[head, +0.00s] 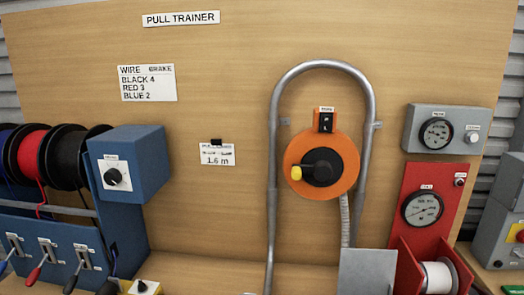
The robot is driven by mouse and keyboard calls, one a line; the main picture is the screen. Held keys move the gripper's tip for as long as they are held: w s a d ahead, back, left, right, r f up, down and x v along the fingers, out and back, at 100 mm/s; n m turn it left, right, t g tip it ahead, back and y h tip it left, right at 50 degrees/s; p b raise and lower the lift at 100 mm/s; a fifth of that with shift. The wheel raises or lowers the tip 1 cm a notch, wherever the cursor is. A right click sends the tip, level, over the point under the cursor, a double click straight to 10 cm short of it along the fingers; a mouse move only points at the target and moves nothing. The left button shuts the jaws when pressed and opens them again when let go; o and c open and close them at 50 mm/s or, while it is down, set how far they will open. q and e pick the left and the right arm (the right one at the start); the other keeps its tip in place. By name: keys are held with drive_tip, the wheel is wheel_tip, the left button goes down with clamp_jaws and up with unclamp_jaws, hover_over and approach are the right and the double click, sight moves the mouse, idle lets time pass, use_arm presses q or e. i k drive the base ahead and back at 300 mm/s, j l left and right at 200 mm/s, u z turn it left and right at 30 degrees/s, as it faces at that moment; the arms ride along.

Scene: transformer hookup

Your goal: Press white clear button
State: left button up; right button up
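A round whitish button (472,138) sits on the right side of the front of a grey box (412,122) at the upper right. A small label is above the button, too small to read. A round dial gauge (436,133) is on the same box to the left of the button. Nothing covers the button. Neither of my grippers shows in the head view.
A red panel (410,178) with a gauge (423,208) and a small button (459,182) stands below the grey box. An orange reel (294,155) inside a bent grey pipe (272,130) is left of it. A blue box with a knob (150,150) and wire spools are farther left.

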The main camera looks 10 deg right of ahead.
sight(473, 136)
drive_tip(key=z, duration=1.5)
